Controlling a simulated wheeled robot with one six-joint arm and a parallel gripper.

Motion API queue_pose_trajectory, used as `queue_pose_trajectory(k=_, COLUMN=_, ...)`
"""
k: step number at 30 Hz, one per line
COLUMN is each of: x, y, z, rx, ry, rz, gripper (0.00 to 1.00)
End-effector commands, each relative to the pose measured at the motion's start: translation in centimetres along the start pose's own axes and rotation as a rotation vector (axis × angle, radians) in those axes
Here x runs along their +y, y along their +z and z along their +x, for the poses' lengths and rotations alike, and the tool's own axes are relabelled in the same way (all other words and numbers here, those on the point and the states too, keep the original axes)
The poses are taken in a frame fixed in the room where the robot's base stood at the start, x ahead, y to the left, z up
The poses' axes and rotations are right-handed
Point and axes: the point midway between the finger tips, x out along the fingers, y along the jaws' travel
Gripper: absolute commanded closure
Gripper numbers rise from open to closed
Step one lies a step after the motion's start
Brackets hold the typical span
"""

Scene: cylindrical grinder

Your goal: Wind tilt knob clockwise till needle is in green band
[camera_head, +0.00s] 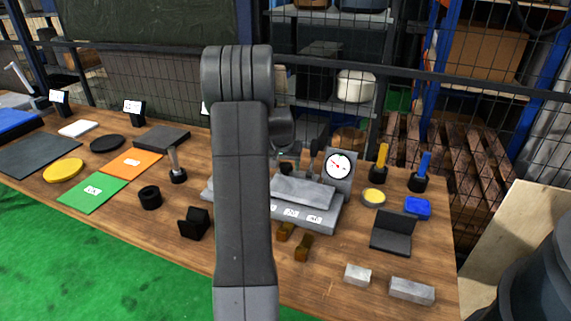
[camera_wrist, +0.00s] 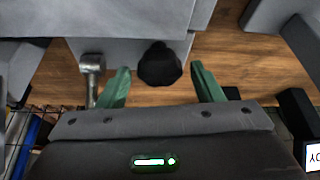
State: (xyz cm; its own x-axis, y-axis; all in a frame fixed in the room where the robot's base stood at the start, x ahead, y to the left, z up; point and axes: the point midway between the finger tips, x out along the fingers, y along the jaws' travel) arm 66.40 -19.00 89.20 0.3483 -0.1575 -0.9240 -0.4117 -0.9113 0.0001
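The grey grinder fixture (camera_head: 330,210) stands on the wooden table, partly hidden behind my arm in the head view. Its round gauge (camera_head: 338,166) has a white face and a red needle; the green band is too small to make out. In the wrist view a black lobed knob (camera_wrist: 160,66) sits at the edge of a grey block (camera_wrist: 125,48). My gripper (camera_wrist: 161,82) is open, with one green finger on each side of the knob and a visible gap on both sides. In the head view my arm hides the knob.
A metal rod (camera_wrist: 92,80) stands close beside the left finger in the wrist view. Two brown levers (camera_head: 303,247) stick out at the fixture's front. A yellow-handled tool (camera_head: 380,165) and a blue-handled tool (camera_head: 421,175) stand to the right. A black holder (camera_head: 194,223) sits to the left.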

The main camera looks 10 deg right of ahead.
Motion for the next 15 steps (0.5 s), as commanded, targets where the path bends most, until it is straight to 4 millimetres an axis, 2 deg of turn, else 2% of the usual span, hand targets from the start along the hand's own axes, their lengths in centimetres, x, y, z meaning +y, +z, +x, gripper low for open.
queue_pose_trajectory(k=10, x=0.0, y=0.0, z=-0.2, rx=0.001, ry=-0.001, rz=0.000, gripper=0.37)
queue_pose_trajectory(k=15, x=0.0, y=-0.1, z=-2.2, rx=0.003, ry=-0.001, rz=0.000, gripper=0.37)
